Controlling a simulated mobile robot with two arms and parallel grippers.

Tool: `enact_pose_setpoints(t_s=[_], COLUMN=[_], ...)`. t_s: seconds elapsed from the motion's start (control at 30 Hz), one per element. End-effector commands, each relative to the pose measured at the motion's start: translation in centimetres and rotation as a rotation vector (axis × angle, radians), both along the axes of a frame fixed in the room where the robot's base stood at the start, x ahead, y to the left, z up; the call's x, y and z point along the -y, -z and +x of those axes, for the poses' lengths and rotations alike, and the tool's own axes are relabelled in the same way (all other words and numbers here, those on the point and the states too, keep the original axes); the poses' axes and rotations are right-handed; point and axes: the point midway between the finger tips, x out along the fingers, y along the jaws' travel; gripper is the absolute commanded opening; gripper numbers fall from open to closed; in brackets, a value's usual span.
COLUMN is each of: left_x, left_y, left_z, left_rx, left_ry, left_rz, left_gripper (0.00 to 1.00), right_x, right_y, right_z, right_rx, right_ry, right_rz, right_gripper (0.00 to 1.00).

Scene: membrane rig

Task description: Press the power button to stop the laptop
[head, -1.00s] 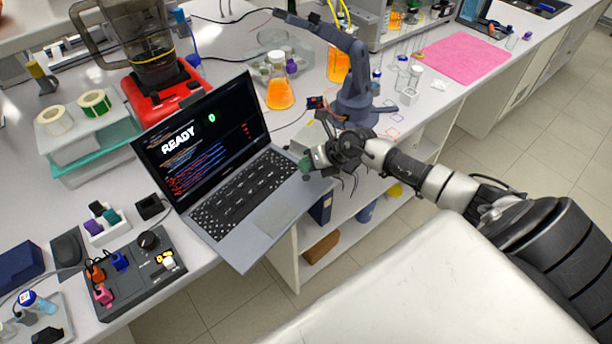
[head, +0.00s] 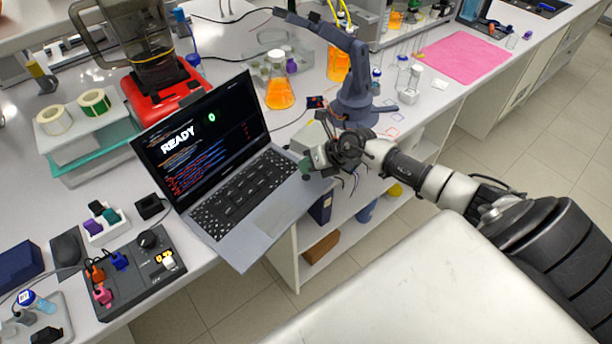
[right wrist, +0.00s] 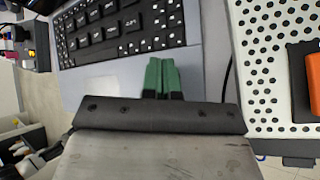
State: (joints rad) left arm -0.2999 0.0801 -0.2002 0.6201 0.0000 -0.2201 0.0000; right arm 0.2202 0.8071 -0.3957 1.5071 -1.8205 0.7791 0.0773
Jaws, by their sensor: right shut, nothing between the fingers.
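The laptop (head: 262,222) stands open on the bench. Its dark screen (head: 200,138) is lit and shows the word READY with lines of coloured text. My right gripper (head: 305,166) is at the right end of the laptop's keyboard, near the screen hinge. In the right wrist view its two green fingers (right wrist: 162,77) are together and empty, over the silver deck by the edge of the black keyboard (right wrist: 115,30). I cannot make out a power button; the fingers may cover it. I cannot tell whether the fingertips touch the laptop. My left gripper is not in view.
A perforated white box (right wrist: 270,70) is close to the right of the fingers in the right wrist view. A small blue-grey robot arm (head: 355,85) stands behind my gripper. A control box (head: 135,275) is left of the laptop. An orange flask (head: 280,92) stands behind it.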

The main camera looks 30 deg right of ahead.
Motion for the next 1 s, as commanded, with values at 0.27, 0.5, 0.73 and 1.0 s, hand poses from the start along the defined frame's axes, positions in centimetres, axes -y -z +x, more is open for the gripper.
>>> enact_pose_setpoints(t_s=[0.27,0.5,0.73,1.0], left_x=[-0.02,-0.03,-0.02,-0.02], left_y=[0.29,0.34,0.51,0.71], left_z=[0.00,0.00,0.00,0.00], left_rx=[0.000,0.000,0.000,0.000], left_ry=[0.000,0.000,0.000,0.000], left_rz=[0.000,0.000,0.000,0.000], left_gripper=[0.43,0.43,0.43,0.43], right_x=[0.01,0.02,0.02,0.02], right_y=[0.46,0.53,0.79,1.13], right_z=[0.01,0.00,0.01,0.01], right_rx=[0.000,0.000,0.000,0.000], right_ry=[0.000,0.000,0.000,0.000], right_rz=[0.000,0.000,0.000,0.000], right_gripper=[0.00,0.00,0.00,0.00])
